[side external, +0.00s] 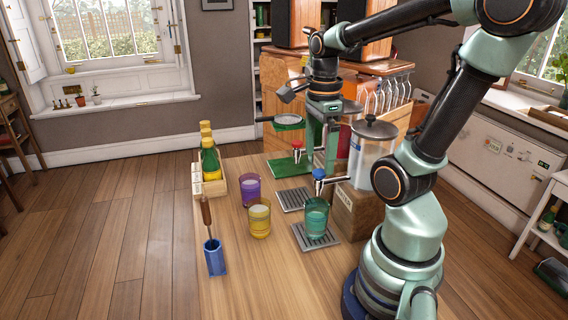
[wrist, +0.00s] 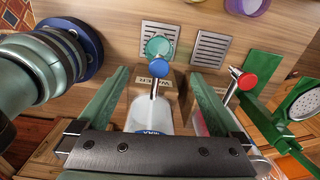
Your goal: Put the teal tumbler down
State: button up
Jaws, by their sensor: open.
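The teal tumbler (side external: 316,221) stands upright on a metal drip tray (side external: 330,241) beneath the blue-knobbed tap (side external: 319,178) of a clear-tanked dispenser (side external: 368,148). In the wrist view, the tumbler (wrist: 158,47) shows on its tray (wrist: 153,27), partly covered by the blue knob (wrist: 155,61). My gripper (side external: 322,165) is open and empty, above and behind the tumbler and apart from it. In the wrist view, the fingers of my gripper (wrist: 160,75) are spread either side of the dispenser and tap.
A second drip tray (side external: 293,199) is empty, near a red-knobbed tap (side external: 297,150). Purple (side external: 250,188) and yellow (side external: 259,218) tumblers stand to the left. A green stand (side external: 290,166) holds a strainer (side external: 288,121) near my gripper. A blue holder (side external: 214,260) and bottle crate (side external: 211,184) line the left edge.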

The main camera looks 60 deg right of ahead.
jog(key=w+a+r+n+t, duration=0.2)
jog(key=a+n, duration=0.4)
jog(key=n, duration=0.7)
jog(key=w+a+r+n+t, duration=0.2)
jog(key=w+a+n, duration=0.3)
jog(key=n, duration=0.8)
jog(key=shift+w+a+t, duration=0.2)
jog(key=shift+a+t, duration=0.5)
jog(key=shift+a, duration=0.2)
jog(key=shift+d, duration=0.25)
jog(key=c, duration=0.9)
jog(key=d+m, duration=0.1)
jog(key=s+d+g, duration=0.1)
jog(key=d, duration=0.1)
jog(key=shift+m, duration=0.4)
grip_shut()
jog(key=s+d+r+m+g, duration=0.2)
jog(key=s+d+m+g, duration=0.4)
jog(key=d, duration=0.4)
jog(key=shift+m+t, duration=0.5)
jog(key=shift+t, duration=0.2)
jog(key=shift+s+a+f, duration=0.1)
jog(key=shift+s+f, duration=0.05)
jog(key=shift+f, duration=1.5)
jog(key=shift+s+a+f, duration=0.1)
jog(key=shift+s+f, duration=0.05)
jog(key=shift+f, duration=1.5)
